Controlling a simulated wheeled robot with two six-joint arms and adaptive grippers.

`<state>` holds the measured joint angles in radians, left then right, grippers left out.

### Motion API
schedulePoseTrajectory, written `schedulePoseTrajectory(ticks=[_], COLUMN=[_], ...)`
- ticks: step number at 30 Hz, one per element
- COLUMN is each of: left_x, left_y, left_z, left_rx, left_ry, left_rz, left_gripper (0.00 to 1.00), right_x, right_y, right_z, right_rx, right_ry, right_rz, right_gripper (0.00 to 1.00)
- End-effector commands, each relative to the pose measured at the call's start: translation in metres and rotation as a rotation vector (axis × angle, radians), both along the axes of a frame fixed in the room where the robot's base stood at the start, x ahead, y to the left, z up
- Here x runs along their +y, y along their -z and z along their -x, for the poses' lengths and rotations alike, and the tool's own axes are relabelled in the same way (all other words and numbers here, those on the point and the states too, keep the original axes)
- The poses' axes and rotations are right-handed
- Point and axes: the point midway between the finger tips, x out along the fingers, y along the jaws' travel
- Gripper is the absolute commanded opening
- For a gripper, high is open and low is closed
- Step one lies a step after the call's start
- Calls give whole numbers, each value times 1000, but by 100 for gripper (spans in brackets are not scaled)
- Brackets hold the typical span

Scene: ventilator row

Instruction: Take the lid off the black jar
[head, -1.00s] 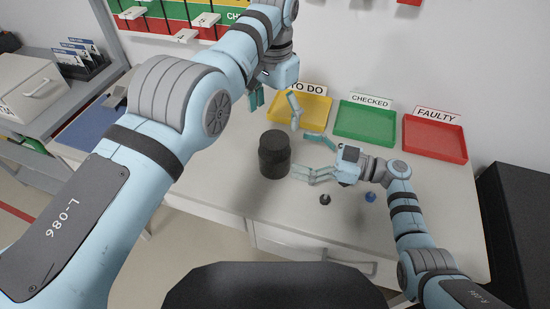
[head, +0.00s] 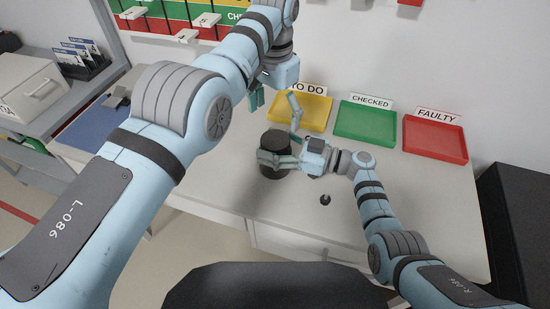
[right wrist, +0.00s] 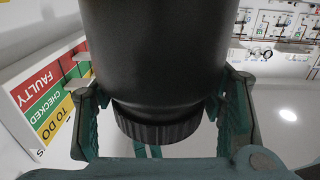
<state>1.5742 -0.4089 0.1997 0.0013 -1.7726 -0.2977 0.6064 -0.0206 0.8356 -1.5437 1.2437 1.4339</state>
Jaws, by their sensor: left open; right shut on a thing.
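The black jar (head: 271,173) stands upright on the white table, with its dark lid (head: 275,137) on top. My right gripper (head: 274,154) is shut around the jar's body from the right, just below the lid. In the right wrist view, the jar (right wrist: 155,50) fills the space between the two fingers, and its ribbed lid (right wrist: 158,128) shows at the bottom. My left gripper (head: 276,105) is open and empty, pointing down above and slightly behind the jar. It does not appear to touch the lid.
Yellow TO DO (head: 314,117), green CHECKED (head: 364,127) and red FAULTY (head: 435,142) trays stand along the back. A small black knob (head: 325,199) lies right of the jar. A blue mat (head: 92,132) lies at the left.

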Motion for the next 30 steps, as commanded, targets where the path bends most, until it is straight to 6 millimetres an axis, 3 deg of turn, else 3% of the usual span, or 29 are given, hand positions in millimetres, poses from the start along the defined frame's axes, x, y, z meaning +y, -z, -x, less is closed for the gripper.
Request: schedulePoseTrajectory(ticks=[1,4,5,9,20,23,30], left_x=[0,0,0,0,0,0,0], left_y=[0,0,0,0,0,0,0], left_z=[0,0,0,0,0,0,0], left_rx=[0,0,0,0,0,0,0], left_ry=[0,0,0,0,0,0,0], left_rz=[0,0,0,0,0,0,0], left_gripper=[82,82,82,82,82,82,82], right_x=[0,0,0,0,-4,-19,-81], right_y=[0,0,1,0,1,2,2], right_z=[0,0,0,0,1,6,26], right_rx=[1,1,1,1,1,3,2], right_ry=[0,0,0,0,1,2,2], right_rz=[1,1,1,1,1,1,3], right_gripper=[30,14,66,87,87,87,87])
